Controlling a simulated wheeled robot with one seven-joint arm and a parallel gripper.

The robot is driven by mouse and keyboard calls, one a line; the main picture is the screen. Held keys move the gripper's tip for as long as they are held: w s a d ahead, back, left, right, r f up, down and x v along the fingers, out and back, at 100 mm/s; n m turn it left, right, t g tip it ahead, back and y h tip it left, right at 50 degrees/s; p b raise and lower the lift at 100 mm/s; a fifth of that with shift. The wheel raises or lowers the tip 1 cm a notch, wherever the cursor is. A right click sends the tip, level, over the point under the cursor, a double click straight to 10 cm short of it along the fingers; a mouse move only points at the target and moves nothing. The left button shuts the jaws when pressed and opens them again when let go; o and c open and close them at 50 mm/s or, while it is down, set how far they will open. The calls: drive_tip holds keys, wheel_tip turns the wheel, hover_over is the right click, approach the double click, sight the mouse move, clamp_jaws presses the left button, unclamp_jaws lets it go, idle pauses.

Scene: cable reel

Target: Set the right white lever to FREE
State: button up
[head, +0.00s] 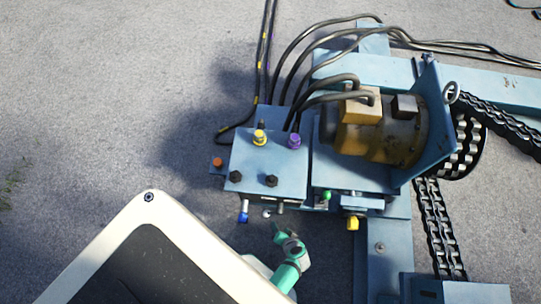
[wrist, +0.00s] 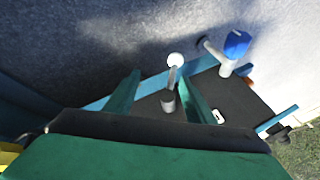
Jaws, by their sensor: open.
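The white lever (wrist: 175,61) has a round white knob on a grey shaft rising from a dark panel (wrist: 235,98). In the wrist view it stands between the two green fingers of my gripper (wrist: 160,77), nearer the right finger. My gripper is open, with the knob showing beyond the fingertips; I cannot tell whether the right finger touches the shaft. In the head view the small white knob (head: 266,212) is at the front of the blue valve box (head: 262,190), and my gripper (head: 279,236) is just below it. No FREE marking is readable.
A blue-knobbed lever (wrist: 236,44) stands to the right of the white one, close by. A green knob (head: 327,196) and a yellow knob (head: 352,223) are to the right in the head view. A motor (head: 380,135) and hoses (head: 310,50) lie behind. Bare ground lies left.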

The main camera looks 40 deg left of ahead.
sight(270, 213)
drive_tip(key=shift+g+y, duration=0.6)
drive_tip(key=shift+y, duration=0.2)
drive_tip(key=shift+w+a+r+x, duration=0.2)
drive_tip(key=shift+w+r+x, duration=0.05)
drive_tip(key=shift+x, duration=2)
drive_tip(key=shift+w+a+r+x, duration=0.25)
drive_tip(key=shift+x, duration=1.95)
drive_tip(key=shift+w+a+r+x, duration=0.2)
drive_tip(key=shift+w+r+x, duration=0.05)
drive_tip(key=shift+x, duration=2)
drive_tip(key=shift+c, duration=0.6)
clamp_jaws()
